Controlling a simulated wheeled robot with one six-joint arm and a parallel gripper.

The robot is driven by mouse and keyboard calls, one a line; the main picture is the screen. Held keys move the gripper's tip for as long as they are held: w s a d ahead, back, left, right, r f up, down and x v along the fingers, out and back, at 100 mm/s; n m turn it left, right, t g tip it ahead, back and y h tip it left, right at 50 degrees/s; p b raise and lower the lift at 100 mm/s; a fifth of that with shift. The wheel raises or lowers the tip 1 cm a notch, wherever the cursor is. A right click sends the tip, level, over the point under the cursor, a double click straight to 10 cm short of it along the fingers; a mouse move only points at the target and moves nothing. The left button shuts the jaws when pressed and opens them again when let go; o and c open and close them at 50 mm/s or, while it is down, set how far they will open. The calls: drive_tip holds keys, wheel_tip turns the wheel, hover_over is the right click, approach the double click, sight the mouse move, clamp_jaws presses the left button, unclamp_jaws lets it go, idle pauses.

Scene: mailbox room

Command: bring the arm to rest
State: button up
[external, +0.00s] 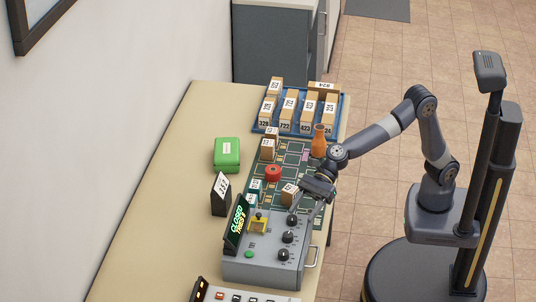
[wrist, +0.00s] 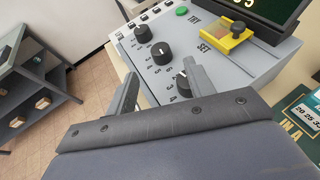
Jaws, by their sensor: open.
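My gripper (external: 316,198) is at the end of my bent arm, which reaches left over the near right edge of the table (external: 135,232). It is open, close to the right side of a grey control box (external: 262,265) with black dials. In the wrist view, the two fingers of my gripper (wrist: 162,72) are spread apart. Nothing is seen held between them. The control box (wrist: 215,62) is just beyond them, with one dial (wrist: 184,82) near the right finger. I cannot tell whether a finger touches the box.
The box carries a yellow part (external: 259,223) and a display (external: 237,221). Floor (external: 385,75) right of the table is open.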

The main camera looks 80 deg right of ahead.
sight(291, 239)
drive_tip(key=x, duration=0.8)
drive_tip(key=shift+a+p, duration=0.2)
drive_tip(key=shift+p, duration=0.15)
drive_tip(key=shift+s+r+m+t, duration=0.15)
drive_tip(key=shift+r+m+t, duration=0.05)
drive_tip(key=shift+m+t, duration=0.3)
drive_tip(key=m+t+h+p, duration=0.2)
drive_tip(key=p, duration=0.1)
drive_tip(key=shift+s+r, duration=0.1)
drive_tip(key=m+t+h+p, duration=0.2)
drive_tip(key=m+p, duration=0.1)
drive_tip(key=p, duration=0.3)
drive_tip(key=shift+s+a+t+h, duration=0.1)
drive_tip(key=shift+a+t+h, duration=0.05)
drive_tip(key=shift+t+h, duration=0.25)
drive_tip(key=m+t+h+p, duration=0.1)
drive_tip(key=m+h+p, duration=0.1)
drive_tip(key=p, duration=0.5)
drive_tip(key=shift+a+m, duration=0.15)
drive_tip(key=shift+m, duration=0.25)
drive_tip(key=shift+s+m+h+p, duration=0.1)
drive_tip(key=shift+m+h+p, duration=0.3)
drive_tip(key=shift+p, duration=0.5)
drive_tip(key=shift+s+t, duration=0.2)
drive_tip(key=shift+t, duration=0.2)
drive_tip(key=shift+b+v, duration=0.9)
drive_tip(key=shift+v, duration=1.4)
